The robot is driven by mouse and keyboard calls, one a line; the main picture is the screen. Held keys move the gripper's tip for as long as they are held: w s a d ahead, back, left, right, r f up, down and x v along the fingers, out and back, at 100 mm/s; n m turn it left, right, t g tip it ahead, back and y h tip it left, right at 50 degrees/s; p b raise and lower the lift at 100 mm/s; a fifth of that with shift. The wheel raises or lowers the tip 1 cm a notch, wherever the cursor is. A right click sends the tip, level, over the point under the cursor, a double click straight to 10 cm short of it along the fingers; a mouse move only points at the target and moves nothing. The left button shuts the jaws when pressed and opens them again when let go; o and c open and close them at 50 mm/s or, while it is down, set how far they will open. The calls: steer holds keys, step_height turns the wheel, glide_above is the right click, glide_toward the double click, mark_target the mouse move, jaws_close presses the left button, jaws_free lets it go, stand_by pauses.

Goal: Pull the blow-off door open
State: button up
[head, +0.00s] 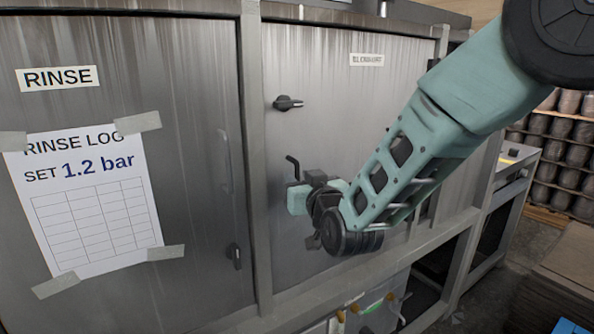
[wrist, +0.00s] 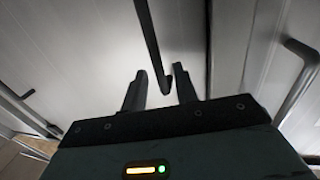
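The blow-off door (head: 335,75) is the grey metal panel in the middle of the head view, with a small blurred label at its top right. It looks closed in its frame. The fingers are apart, with gaps beside the bar.
The rinse door (head: 200,90) with a taped log sheet (head: 95,200) is at left. Racked cylinders (head: 565,150) and floor show at right. Another bar (wrist: 300,80) shows at right in the wrist view.

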steer(key=shift+x, duration=0.9)
